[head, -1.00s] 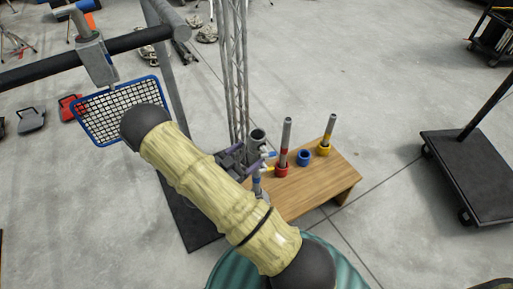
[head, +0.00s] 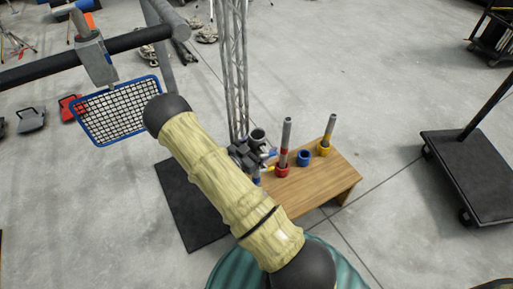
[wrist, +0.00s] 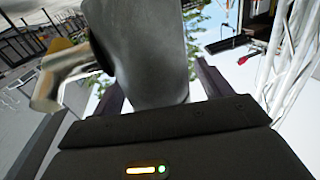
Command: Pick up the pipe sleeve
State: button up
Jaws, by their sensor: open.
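A grey upright tube with a dark open top (head: 258,136), which I take to be the pipe sleeve, stands at the left end of the wooden table. In the wrist view this grey tube (wrist: 152,55) fills the space between my dark fingers. My gripper (head: 248,153) is open, with its fingers on either side of the tube. Whether either finger touches it cannot be told. The lower part of the tube is hidden by my gripper and arm.
The wooden table (head: 325,180) also bears a red ring with a pipe (head: 284,150), a blue ring (head: 304,158) and a yellow ring with a pipe (head: 327,138). A metal truss (head: 235,70) rises just behind. A brassy fitting (wrist: 55,80) shows left of the tube.

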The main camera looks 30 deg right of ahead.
aim_at(262, 132)
dwell(0.4)
jog(key=c, duration=1.5)
jog(key=shift+r, duration=0.1)
jog(key=shift+r, duration=0.6)
jog(key=r, duration=0.4)
jog(key=s+r+p, duration=0.1)
jog(key=shift+r, duration=0.4)
jog(key=shift+s+d+p, duration=0.2)
jog(key=shift+s+p, duration=1.25)
jog(key=shift+s, duration=5.25)
